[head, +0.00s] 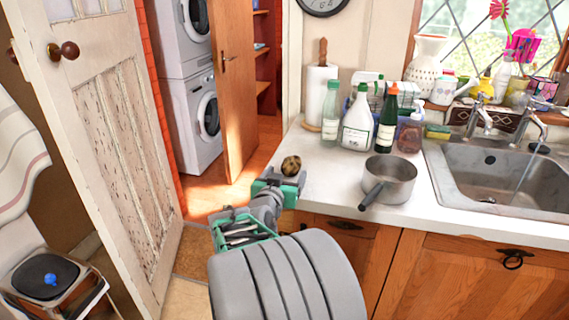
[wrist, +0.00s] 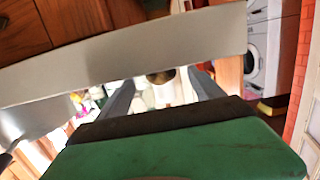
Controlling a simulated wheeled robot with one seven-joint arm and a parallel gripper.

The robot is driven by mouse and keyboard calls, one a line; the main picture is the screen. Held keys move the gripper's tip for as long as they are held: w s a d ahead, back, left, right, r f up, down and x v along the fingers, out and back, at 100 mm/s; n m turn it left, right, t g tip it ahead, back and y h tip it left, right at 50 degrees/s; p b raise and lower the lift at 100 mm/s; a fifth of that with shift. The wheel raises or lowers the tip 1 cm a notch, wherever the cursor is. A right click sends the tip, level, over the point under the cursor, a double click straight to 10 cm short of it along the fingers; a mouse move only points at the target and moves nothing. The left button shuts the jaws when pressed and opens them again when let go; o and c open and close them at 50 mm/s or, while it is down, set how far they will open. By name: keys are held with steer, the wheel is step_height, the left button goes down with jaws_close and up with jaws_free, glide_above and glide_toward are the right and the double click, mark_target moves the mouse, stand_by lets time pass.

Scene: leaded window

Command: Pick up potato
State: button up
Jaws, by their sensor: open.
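The potato (head: 291,165) is small, brown and rounded, at the left end of the white countertop (head: 330,180) in the head view. My gripper (head: 284,177) is just in front of it, at the counter's edge, and covers its lower part. In the wrist view the potato (wrist: 160,77) shows between the tips of the two grey fingers, partly cut off by the pale counter edge. The gripper is open, with a gap between its fingers. I cannot tell whether either finger touches the potato.
A metal saucepan (head: 390,178) stands on the counter to the right, its handle toward the front edge. Several bottles (head: 357,120) and a paper towel roll (head: 321,95) stand behind. A sink (head: 500,180) is farther right. An open door (head: 105,130) is on the left.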

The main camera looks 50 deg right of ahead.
mark_target(291, 166)
steer(key=x, duration=0.6)
steer(key=shift+w+d, duration=0.15)
steer(key=shift+d, duration=0.05)
steer(key=shift+c, duration=0.5)
steer(key=c, duration=1.4)
